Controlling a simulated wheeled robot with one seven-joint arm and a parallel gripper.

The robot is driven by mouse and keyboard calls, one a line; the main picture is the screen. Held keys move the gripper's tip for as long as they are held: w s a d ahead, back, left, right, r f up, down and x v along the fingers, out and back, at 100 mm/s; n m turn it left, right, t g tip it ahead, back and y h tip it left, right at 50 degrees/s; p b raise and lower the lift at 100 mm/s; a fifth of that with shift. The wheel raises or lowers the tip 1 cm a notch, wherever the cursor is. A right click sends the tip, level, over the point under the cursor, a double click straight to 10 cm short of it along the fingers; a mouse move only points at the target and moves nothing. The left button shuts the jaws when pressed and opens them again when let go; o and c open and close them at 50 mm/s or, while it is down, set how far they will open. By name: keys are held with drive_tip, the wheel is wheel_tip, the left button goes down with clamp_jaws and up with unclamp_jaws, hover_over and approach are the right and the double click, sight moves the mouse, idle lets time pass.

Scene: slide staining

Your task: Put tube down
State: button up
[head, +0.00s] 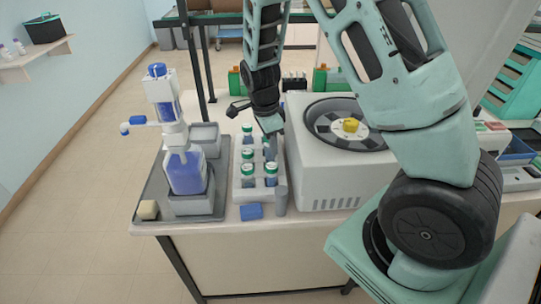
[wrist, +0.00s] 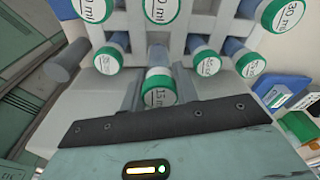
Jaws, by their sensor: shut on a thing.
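My gripper (head: 270,130) is over the right rear part of a white tube rack (head: 237,192) in the head view. In the wrist view my gripper (wrist: 157,92) is shut on a tube with a green-rimmed white cap marked 15 ml (wrist: 158,86). The fingers flank the tube just below the cap. The tube's lower end is hidden, so I cannot tell how deep it sits in the rack. Several similar capped tubes, such as one at the front (head: 270,181), stand upright in the rack. The rack also shows in the wrist view (wrist: 185,28).
A white centrifuge (head: 322,185) with a round rotor stands close to the right of the rack. A grey tray (head: 150,205) with a blue-filled bottle (head: 186,175) is on the left. Little bench is free.

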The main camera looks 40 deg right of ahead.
sight(270, 155)
drive_tip(key=shift+f+p, duration=0.35)
drive_tip(key=shift+f, duration=1.9)
drive_tip(key=shift+f, duration=0.4)
drive_tip(key=o, duration=1)
drive_tip(key=shift+c, duration=0.2)
drive_tip(key=shift+r, duration=0.1)
